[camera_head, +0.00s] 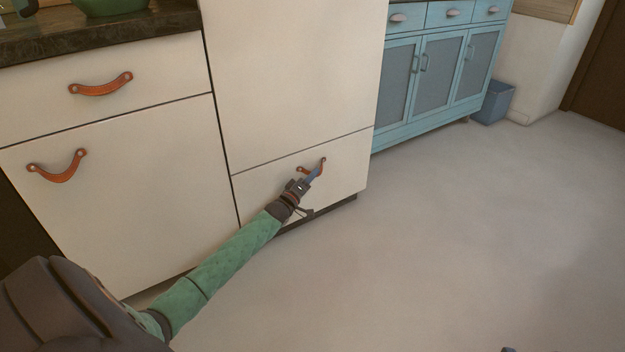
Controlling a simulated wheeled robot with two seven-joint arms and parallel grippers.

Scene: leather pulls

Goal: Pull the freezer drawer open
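The freezer drawer (345,175) is the low cream front at the bottom of the tall cream unit (290,70). It looks flush with the unit. Its brown leather pull (322,161) is partly hidden behind my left gripper (312,175). My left arm reaches in from the lower left, and the gripper's fingertips are at the pull. I cannot tell whether the fingers are closed on the leather or only beside it. My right gripper does not show clearly; only a small dark piece is at the bottom edge.
A cream cabinet with leather pulls (101,85) (57,167) and a dark countertop (60,35) stands at left. A blue cabinet (435,75) and a blue bin (494,102) stand behind at right. The grey floor (450,230) in front of the drawer is clear.

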